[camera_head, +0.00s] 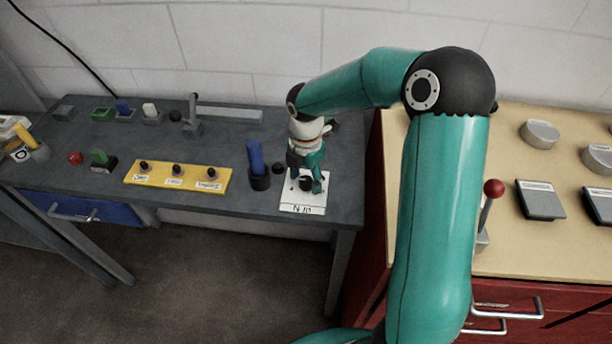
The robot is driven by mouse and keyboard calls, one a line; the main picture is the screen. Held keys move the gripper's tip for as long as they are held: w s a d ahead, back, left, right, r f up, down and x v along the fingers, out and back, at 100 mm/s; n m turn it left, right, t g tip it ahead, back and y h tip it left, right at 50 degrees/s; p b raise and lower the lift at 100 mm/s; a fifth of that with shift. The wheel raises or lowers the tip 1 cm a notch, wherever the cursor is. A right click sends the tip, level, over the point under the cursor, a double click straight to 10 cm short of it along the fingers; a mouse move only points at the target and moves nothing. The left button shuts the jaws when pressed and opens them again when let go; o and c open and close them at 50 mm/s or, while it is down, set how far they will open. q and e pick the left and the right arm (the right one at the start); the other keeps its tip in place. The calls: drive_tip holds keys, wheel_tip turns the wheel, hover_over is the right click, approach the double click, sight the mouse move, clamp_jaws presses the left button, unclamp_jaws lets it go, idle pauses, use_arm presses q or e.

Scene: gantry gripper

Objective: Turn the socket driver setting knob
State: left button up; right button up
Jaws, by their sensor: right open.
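A white plate (302,207) with dark lettering that looks like "N·m" lies at the right end of the grey workbench. A small black knob (306,184) stands on it. My right gripper (305,179) points down over this plate, with its fingers open on either side of the knob. I cannot tell whether the fingers touch the knob, and the gripper partly hides it. My left gripper is not in view.
A blue-handled tool in a black holder (259,180) stands close left of the plate. A yellow panel (178,185) with three black knobs lies further left. A wooden-topped red cabinet (515,255) with a red-knobbed lever (493,189) is at the right.

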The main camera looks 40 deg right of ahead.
drive_tip(key=shift+c, duration=0.2)
clamp_jaws()
drive_tip(key=shift+m, duration=0.4)
drive_tip(key=m+b, duration=0.2)
drive_tip(key=m, duration=0.2)
drive_tip(key=shift+w, duration=0.1)
drive_tip(key=m+b, duration=0.2)
drive_tip(key=m, duration=0.4)
drive_tip(key=shift+m, duration=0.4)
drive_tip(key=m+b, duration=0.2)
drive_tip(key=m, duration=0.4)
drive_tip(key=m+b, duration=0.1)
drive_tip(key=m, duration=0.5)
drive_tip(key=shift+w+r, duration=0.1)
